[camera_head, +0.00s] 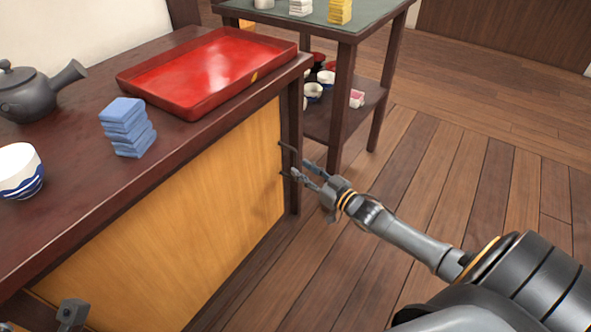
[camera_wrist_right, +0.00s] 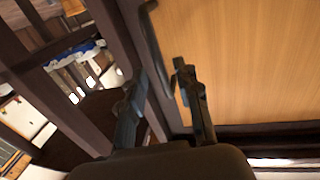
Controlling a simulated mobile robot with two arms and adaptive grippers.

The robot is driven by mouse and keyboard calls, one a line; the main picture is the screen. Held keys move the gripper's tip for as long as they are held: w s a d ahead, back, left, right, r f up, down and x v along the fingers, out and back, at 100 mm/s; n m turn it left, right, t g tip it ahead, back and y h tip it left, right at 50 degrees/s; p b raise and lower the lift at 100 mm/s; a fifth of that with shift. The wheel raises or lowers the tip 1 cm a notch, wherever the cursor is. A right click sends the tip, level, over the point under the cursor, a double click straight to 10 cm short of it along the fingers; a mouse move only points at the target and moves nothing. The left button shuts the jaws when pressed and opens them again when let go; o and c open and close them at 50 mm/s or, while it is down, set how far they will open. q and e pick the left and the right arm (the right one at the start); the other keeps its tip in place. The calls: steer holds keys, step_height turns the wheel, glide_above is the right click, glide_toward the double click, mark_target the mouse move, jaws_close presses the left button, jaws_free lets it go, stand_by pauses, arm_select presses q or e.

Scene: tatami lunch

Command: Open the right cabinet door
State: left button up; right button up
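The right cabinet door (camera_head: 215,195) is a light wooden panel in the dark cabinet's front; it appears shut. Its dark bar handle (camera_head: 284,160) is near the panel's right edge. My right gripper (camera_head: 305,170) is close to the handle. In the right wrist view, its two fingers (camera_wrist_right: 160,82) are spread, with the curved handle (camera_wrist_right: 152,45) just ahead, roughly in line with the gap between them. I cannot tell whether they touch it. The door (camera_wrist_right: 245,65) fills the right of that view. A small part of my left gripper (camera_head: 72,312) shows at the bottom left; its fingers are unclear.
On the cabinet top are a red tray (camera_head: 140,82), stacked blue cloths (camera_head: 127,127), a dark teapot (camera_head: 30,95) and a blue-white bowl (camera_head: 20,170). A shelved side table (camera_head: 318,22) stands just beyond the cabinet's right end. The wooden floor (camera_head: 480,180) to the right is clear.

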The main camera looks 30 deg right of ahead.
mark_target(296, 165)
steer(key=shift+w+a+b, duration=0.2)
steer(key=shift+w+b, duration=0.05)
steer(key=shift+w, duration=0.7)
steer(key=shift+w+a+b, duration=0.2)
steer(key=shift+w+b, duration=0.05)
steer(key=shift+w, duration=0.7)
jaws_close()
